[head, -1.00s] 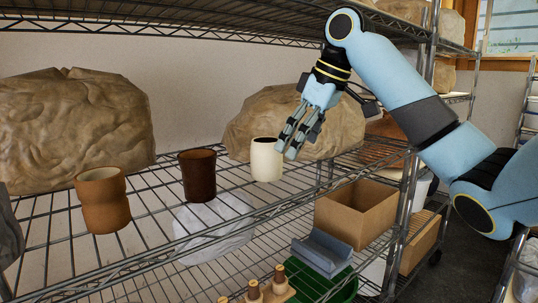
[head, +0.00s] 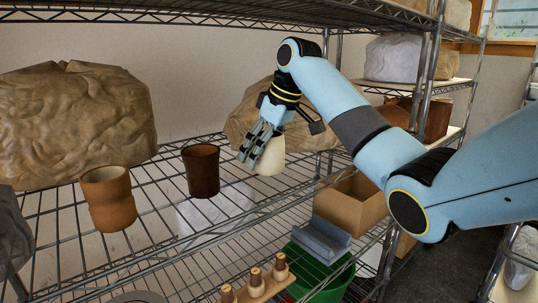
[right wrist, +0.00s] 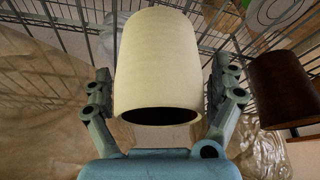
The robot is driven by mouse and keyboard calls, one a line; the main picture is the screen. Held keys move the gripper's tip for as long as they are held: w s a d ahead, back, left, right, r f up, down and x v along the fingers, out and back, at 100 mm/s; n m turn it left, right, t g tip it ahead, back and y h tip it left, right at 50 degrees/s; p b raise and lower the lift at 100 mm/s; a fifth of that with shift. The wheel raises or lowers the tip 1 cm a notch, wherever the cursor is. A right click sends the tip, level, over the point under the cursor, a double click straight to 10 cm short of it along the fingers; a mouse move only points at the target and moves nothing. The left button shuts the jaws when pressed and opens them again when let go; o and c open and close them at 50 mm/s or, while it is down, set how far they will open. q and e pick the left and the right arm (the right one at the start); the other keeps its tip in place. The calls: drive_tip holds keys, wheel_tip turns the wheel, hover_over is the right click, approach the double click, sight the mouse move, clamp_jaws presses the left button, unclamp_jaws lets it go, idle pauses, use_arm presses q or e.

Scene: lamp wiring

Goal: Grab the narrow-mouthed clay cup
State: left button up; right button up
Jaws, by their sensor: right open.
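A cream cup (head: 271,160) stands upright on the wire shelf, partly hidden behind my right gripper (head: 253,150). In the right wrist view the cream cup (right wrist: 158,60) fills the middle, its dark mouth towards my palm. The open right gripper (right wrist: 162,75) has a finger on each side of it, with gaps visible. A dark brown cup (head: 202,170) stands to its left. An orange-brown cup with a waist (head: 109,200) stands further left. The dark brown cup also shows at the right of the right wrist view (right wrist: 285,90). My left gripper is out of view.
Large wrapped clay lumps stand behind the cups at the left (head: 75,120) and behind the gripper (head: 238,118). An upper wire shelf (head: 170,18) hangs above. A cardboard box (head: 355,203) and green tub (head: 325,285) are lower down. The shelf between the cups is clear.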

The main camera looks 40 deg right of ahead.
drive_tip(key=shift+c, duration=1.4)
drive_tip(key=c, duration=1.2)
drive_tip(key=shift+r, duration=0.1)
drive_tip(key=shift+w+r+b, duration=0.1)
drive_tip(key=shift+r+b, duration=0.25)
drive_tip(key=shift+r, duration=0.1)
wheel_tip(320, 180, up, 2)
drive_tip(key=shift+b, duration=0.55)
drive_tip(key=s+d+b, duration=0.3)
drive_tip(key=s, duration=0.5)
drive_tip(key=s+d+b, duration=0.3)
drive_tip(key=s+b, duration=0.1)
drive_tip(key=s, duration=0.4)
drive_tip(key=shift+s+d+r, duration=0.15)
drive_tip(key=shift+s+d, duration=0.25)
